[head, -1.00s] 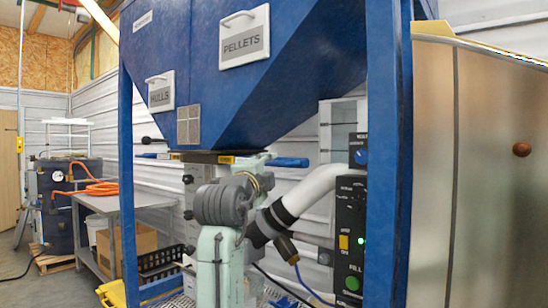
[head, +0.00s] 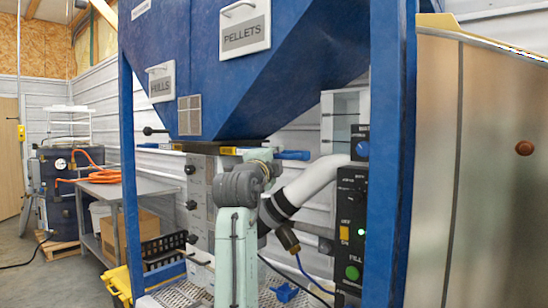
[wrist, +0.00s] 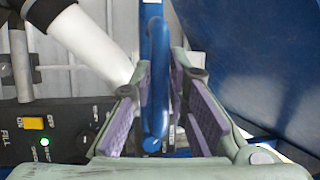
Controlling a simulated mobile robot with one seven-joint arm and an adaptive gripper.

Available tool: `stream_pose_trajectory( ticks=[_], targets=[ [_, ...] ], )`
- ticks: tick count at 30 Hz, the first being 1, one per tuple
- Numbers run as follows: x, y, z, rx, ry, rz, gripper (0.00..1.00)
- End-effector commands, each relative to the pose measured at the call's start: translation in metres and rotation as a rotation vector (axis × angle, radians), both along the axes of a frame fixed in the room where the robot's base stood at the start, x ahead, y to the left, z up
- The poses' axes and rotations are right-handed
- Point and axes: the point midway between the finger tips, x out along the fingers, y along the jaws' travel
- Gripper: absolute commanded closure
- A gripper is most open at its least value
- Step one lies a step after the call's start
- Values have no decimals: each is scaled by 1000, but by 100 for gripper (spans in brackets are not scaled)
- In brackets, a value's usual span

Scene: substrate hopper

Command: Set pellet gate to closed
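The pellet gate's blue handle (head: 292,155) sticks out to the right under the blue hopper (head: 300,60), below the PELLETS label (head: 245,37). In the wrist view the blue handle (wrist: 154,60) stands upright in the picture, between the two purple-padded fingers of my gripper (wrist: 163,82). The fingers are apart, one on each side of the handle. The left finger is close to it; a gap shows on the right. In the head view my arm hides most of the gripper and the gate slide.
A black control box (head: 350,230) with a lit green lamp and a white hose (head: 312,182) are close on the right. Blue hopper posts (head: 385,150) stand on both sides. A grey metal table (head: 150,193) is at the left.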

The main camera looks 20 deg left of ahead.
Motion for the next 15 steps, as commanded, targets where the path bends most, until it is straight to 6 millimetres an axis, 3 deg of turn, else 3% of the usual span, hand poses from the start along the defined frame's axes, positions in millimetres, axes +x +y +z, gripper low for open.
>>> stream_pose_trajectory(
  ticks=[6, 15],
  targets=[
    [0, 0, 0, 0, 0, 0, 100],
    [0, 0, 0, -1, 0, 0, 100]
  ],
)
